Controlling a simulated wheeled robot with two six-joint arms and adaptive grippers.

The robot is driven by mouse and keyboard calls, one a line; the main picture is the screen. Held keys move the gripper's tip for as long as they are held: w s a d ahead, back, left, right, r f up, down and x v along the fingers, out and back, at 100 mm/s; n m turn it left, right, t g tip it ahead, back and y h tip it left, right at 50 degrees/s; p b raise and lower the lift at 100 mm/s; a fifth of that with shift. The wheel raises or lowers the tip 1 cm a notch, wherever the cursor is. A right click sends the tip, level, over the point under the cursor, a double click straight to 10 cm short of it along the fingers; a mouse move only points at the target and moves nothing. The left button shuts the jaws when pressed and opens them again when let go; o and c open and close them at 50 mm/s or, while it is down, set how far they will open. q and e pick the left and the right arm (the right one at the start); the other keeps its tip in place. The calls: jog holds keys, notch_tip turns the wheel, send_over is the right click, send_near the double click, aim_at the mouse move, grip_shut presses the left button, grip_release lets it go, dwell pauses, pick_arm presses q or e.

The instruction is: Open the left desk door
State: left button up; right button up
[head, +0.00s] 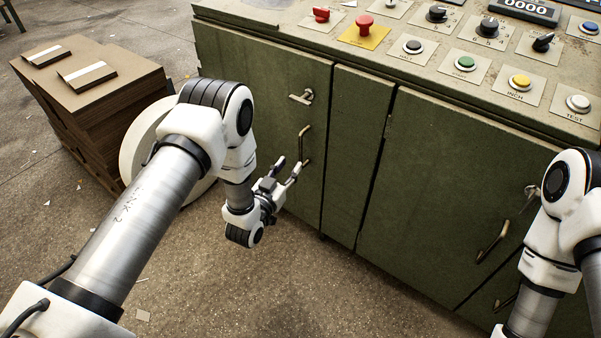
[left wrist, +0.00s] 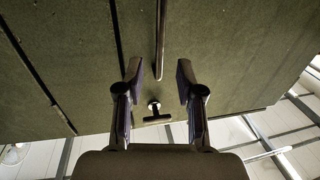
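The left desk door (head: 255,75) is a worn dark green panel that looks shut in the head view. It carries a T-shaped latch (head: 302,97) and, below that, a vertical bar handle (head: 304,143). My left gripper (head: 289,163) is open in front of the door, close to the handle's lower end. In the left wrist view the bar handle (left wrist: 160,40) lies in line with the gap between the two open fingertips (left wrist: 158,68). The T-latch also shows there (left wrist: 155,112). I see no clear contact with the handle. My right gripper is out of view.
The control top (head: 420,60) carries several buttons and knobs. A right door (head: 430,190) has its own handle (head: 492,242), near my right arm. A stack of brown board (head: 105,110) and a pale disc (head: 135,145) stand left of the desk.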

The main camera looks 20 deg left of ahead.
aim_at(300, 150)
pick_arm(q)
jog(key=w, duration=0.2)
jog(key=w+b, duration=0.1)
jog(key=w, duration=0.2)
jog(key=w+d+b, duration=0.1)
jog(key=w, duration=0.1)
jog(key=shift+w, duration=0.15)
jog(key=shift+w+d+r, duration=0.1)
jog(key=shift+w, duration=0.05)
grip_shut()
